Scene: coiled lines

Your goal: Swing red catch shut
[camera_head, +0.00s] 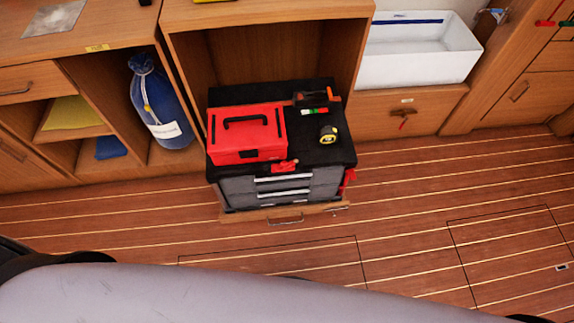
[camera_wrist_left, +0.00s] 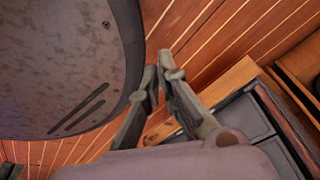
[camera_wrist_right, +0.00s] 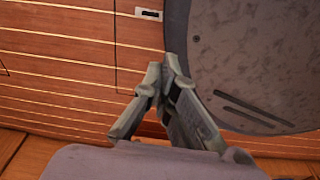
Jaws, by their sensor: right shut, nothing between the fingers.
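My right gripper (camera_wrist_right: 161,67) is shut and empty above the floor. Neither gripper shows in the head view.
A tape measure (camera_head: 328,134) and small tools lie on the chest top. A blue bag (camera_head: 160,105) stands in the left cabinet. A white basin (camera_head: 420,50) is at the back right. The plank floor (camera_head: 440,200) is clear to the right.

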